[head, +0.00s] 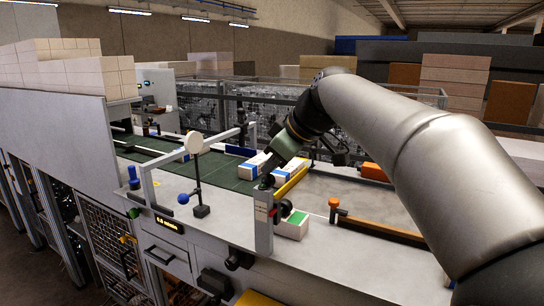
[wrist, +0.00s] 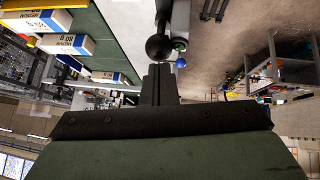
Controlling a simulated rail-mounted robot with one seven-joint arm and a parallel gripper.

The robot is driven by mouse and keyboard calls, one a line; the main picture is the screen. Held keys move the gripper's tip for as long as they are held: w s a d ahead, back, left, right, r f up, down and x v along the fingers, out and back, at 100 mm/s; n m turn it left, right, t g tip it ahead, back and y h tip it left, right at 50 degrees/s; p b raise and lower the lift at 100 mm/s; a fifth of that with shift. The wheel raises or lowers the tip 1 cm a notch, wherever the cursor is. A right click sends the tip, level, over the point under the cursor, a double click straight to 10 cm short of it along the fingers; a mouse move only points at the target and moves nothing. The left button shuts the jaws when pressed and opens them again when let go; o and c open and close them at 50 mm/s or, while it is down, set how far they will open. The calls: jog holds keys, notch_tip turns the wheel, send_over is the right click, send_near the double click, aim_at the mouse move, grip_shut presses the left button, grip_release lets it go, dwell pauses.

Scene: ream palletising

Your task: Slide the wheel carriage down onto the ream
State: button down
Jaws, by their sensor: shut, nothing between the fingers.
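A grey upright post (head: 263,222) with a label stands at the front of the table. A black wheel (head: 285,208) shows on its right side, close above a white ream with a green label (head: 293,224); I cannot tell whether they touch. My gripper (head: 268,176) is over the post's top, its dark fingers pointing down. In the wrist view the fingers (wrist: 160,72) are closed together and empty. A black ball knob (wrist: 158,47) lies just beyond their tips; contact cannot be made out. The carriage body is mostly hidden by the post.
White-and-blue reams (head: 252,165) lie on the green conveyor (head: 225,174) behind the post. An orange-ended bar (head: 380,232) lies right. Grey tabletop there is partly clear.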

jog(key=w+a+r+p+v, duration=0.1)
jog(key=a+r+p+v, duration=0.1)
jog(key=v, duration=1)
jog(key=s+d+f+m+g+h, duration=0.1)
jog(key=s+d+f+m+h, duration=0.1)
jog(key=s+f, duration=0.6)
jog(key=s+d+f+m+g+h, duration=0.2)
jog(key=s+d+f+m, duration=0.3)
jog(key=f, duration=1.3)
jog(key=s+d+f+m+g+h, duration=0.1)
jog(key=s+f+m, duration=0.4)
jog(key=s+f, duration=0.6)
notch_tip(320, 180, down, 2)
jog(key=d+h, duration=0.1)
jog(key=d, duration=0.1)
jog(key=shift+d+m+g, duration=0.3)
jog(key=shift+m, duration=0.1)
jog(key=c, duration=2.1)
grip_release()
jog(key=shift+c, duration=0.2)
